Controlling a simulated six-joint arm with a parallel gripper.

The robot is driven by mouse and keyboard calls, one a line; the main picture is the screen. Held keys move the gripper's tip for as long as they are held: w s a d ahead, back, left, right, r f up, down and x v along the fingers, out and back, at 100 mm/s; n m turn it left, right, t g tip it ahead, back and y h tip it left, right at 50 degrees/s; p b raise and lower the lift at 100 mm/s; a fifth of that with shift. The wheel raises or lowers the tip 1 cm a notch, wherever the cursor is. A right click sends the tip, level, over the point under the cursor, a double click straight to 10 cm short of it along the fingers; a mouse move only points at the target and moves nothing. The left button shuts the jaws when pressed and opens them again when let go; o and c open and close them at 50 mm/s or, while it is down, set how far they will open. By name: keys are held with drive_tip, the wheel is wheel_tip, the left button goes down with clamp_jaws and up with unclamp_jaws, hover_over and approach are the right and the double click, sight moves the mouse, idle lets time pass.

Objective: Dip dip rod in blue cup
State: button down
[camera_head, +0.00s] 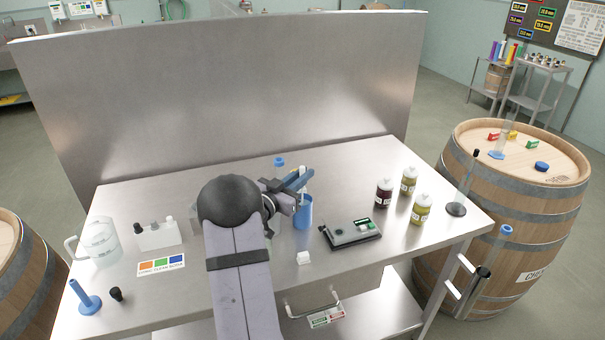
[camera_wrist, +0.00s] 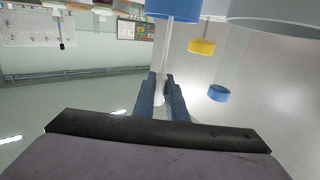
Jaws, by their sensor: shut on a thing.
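The blue cup (camera_head: 304,213) stands on the steel table, right of the middle. My gripper (camera_head: 299,183) is just above it, with its blue-grey fingers shut on the pale dip rod (camera_head: 303,171). The rod stands roughly upright over the cup's mouth; its lower part is hidden by the fingers and cup. In the wrist view, the fingers (camera_wrist: 163,88) close around the white rod (camera_wrist: 160,55), which runs up to a blue cylinder (camera_wrist: 175,8) that looks like the cup. I cannot tell how deep the rod's tip sits.
A grey device (camera_head: 351,233) and several bottles (camera_head: 384,192) stand to the right. A small white block (camera_head: 303,258) is in front of the cup. A clear jug (camera_head: 100,241) and white rack (camera_head: 158,235) are left. A steel panel (camera_head: 230,90) rises behind.

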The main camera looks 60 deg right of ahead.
drive_tip(key=shift+a+f+b, duration=0.1)
drive_tip(key=shift+f+b, duration=0.3)
drive_tip(key=shift+f, duration=0.15)
drive_tip(key=shift+f+b, duration=0.9)
drive_tip(key=shift+f, duration=0.25)
drive_tip(key=shift+r, duration=0.1)
drive_tip(key=shift+r+p, duration=4.5)
drive_tip(key=shift+r, duration=1.6)
